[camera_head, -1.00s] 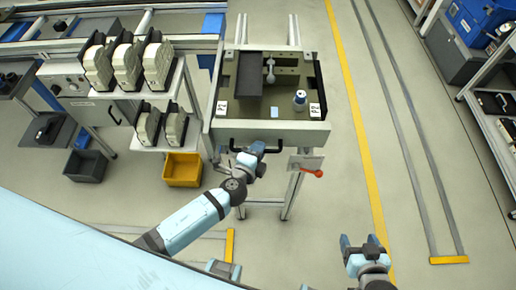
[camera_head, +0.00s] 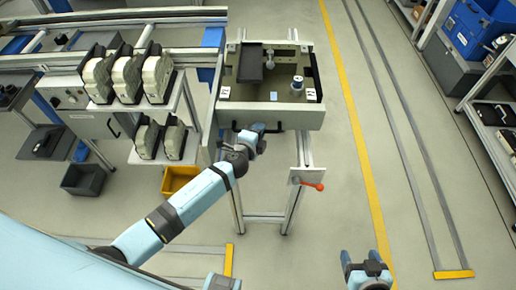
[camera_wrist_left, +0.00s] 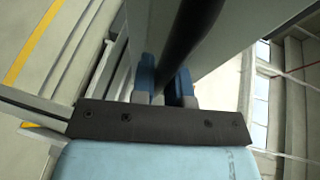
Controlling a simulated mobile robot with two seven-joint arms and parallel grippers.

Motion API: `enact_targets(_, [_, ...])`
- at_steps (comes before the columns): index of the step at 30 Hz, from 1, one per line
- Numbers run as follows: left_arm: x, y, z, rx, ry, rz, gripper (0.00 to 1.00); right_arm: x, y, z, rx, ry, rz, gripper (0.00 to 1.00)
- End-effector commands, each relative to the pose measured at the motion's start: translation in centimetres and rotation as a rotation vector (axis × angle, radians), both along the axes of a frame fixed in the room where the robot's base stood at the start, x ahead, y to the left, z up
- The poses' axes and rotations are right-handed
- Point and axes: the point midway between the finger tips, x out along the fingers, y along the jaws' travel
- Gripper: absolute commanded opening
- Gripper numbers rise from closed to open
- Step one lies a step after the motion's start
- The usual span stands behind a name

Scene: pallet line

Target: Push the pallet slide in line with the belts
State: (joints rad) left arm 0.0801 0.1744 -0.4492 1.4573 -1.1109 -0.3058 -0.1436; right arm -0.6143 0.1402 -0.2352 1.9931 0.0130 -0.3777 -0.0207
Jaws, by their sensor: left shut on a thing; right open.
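The pallet slide (camera_head: 270,118) is a grey open-topped box on two rails (camera_head: 305,150). It carries a dark block (camera_head: 250,63), a small white-and-blue cylinder (camera_head: 297,85) and white labels. A black handle runs along its front face. My left gripper (camera_head: 258,128) is at this handle; in the left wrist view its blue fingers (camera_wrist_left: 166,82) are shut around the black handle bar (camera_wrist_left: 190,30). My right gripper (camera_head: 361,258) is open and empty at the bottom right, away from the slide.
A red lever (camera_head: 312,186) on a small plate sits on the right rail, in front of the slide. Belts (camera_head: 130,16) run at the upper left, beside a rack holding several grey-white parts (camera_head: 128,75). A yellow bin (camera_head: 180,180) stands below.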

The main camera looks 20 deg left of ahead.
Motion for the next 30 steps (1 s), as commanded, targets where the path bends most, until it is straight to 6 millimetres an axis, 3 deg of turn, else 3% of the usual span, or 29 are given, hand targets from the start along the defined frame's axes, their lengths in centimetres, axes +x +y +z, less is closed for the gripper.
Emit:
enact_targets(6, [4.0,1.2,-0.1,-0.001,-0.001,0.002,0.0,0.0,0.0,-0.8,0.0,-0.001,0.0,0.7])
enact_targets(12, [5.9,1.7,0.0,-0.001,0.0,0.001,0.0,0.0,0.0,-1.1,0.001,-0.001,-0.001,0.7])
enact_targets(27, [6.5,1.9,-0.1,0.0,0.001,0.0,0.0,0.0,0.0,-1.1,0.001,-0.002,-0.001,0.7])
enact_targets(28, [6.5,1.9,-0.1,0.0,0.001,0.0,0.22,0.0,0.0,-1.1,0.001,-0.002,-0.001,0.7])
enact_targets(30, [6.4,1.9,-0.1,0.0,0.001,0.0,0.38,0.0,0.0,-1.1,0.001,-0.002,-0.001,0.7])
